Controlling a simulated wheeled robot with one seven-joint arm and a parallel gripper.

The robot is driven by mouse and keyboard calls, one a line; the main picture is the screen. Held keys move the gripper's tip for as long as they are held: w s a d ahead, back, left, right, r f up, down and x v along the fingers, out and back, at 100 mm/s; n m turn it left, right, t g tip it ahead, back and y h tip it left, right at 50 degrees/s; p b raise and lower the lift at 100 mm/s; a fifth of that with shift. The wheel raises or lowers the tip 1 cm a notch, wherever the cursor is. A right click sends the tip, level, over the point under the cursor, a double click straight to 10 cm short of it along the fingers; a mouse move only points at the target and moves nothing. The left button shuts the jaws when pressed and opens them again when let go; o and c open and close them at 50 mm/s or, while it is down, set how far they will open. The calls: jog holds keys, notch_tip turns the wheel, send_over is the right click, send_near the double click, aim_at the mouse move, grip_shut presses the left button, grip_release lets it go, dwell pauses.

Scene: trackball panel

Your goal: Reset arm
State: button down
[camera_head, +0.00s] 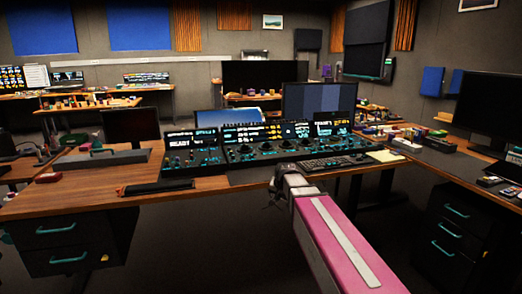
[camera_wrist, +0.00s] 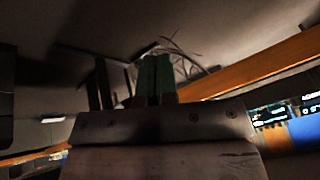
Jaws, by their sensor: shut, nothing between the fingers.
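My arm reaches up from the lower right of the head view, with a pink link bearing a pale stripe. My gripper (camera_head: 272,192) is at its far end, small and dark, in front of the wooden desk's front edge. In the wrist view the two teal fingers of my gripper (camera_wrist: 156,78) stand side by side, shut with nothing between them. The control panel (camera_head: 280,148), with lit screens, knobs and trackballs, sits on the desk (camera_head: 92,205) beyond my gripper. My gripper appears apart from the panel.
Drawer cabinets stand at lower left (camera_head: 70,240) and right (camera_head: 455,235). A side desk with small items runs along the right. Dark floor is open at lower left.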

jog(key=s+d+f+n+g, duration=0.1)
jog(key=s+d+f, duration=0.2)
jog(key=s+f, duration=0.2)
jog(key=s+d+f+g+h, duration=0.1)
jog(key=s+d+f, duration=0.3)
jog(key=s, duration=0.5)
jog(key=s+d+f+n+g, duration=0.1)
jog(key=s+d+f+g, duration=0.2)
jog(key=s, duration=0.5)
notch_tip(320, 180, down, 3)
jog(key=shift+d+r+n, duration=0.15)
jog(key=shift+d+n, duration=0.15)
jog(key=shift+d, duration=0.4)
